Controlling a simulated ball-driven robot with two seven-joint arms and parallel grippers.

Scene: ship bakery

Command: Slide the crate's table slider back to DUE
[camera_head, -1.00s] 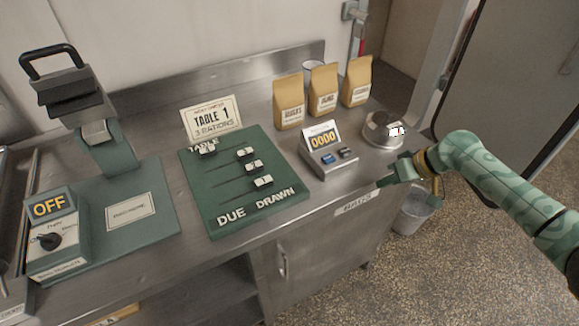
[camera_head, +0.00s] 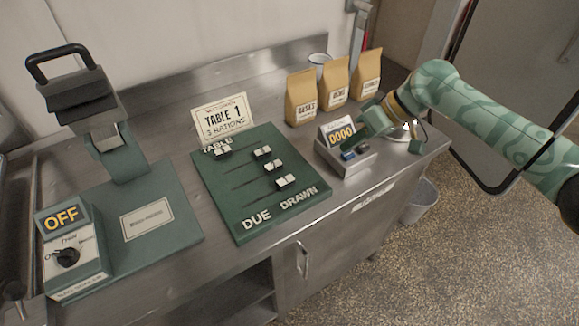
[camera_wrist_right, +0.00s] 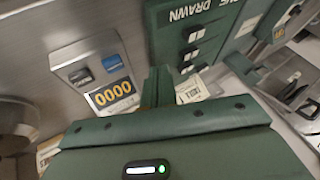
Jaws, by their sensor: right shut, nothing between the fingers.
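The green slider board (camera_head: 225,190) lies on the counter, with TABLE lettered at its far left corner and DUE and DRAWN along its near edge. One pale knob (camera_head: 223,152) sits beside the TABLE lettering, toward the DUE side. Three other knobs (camera_head: 273,166) sit toward the DRAWN side of their slots. The board also shows at the top of the wrist view (camera_wrist_right: 160,35). My right gripper (camera_head: 362,124) is shut and empty, above the 0000 counter box, right of the board and apart from it. Its fingers (camera_wrist_right: 157,85) show in the wrist view. My left gripper is out of view.
The counter box (camera_head: 345,160) stands right of the board, with three paper bags (camera_head: 335,80) behind. A TABLE 1 card (camera_head: 222,116) stands behind the board. A green press (camera_head: 105,135) and an OFF switch box (camera_head: 70,250) are at left. Bare steel lies before the board.

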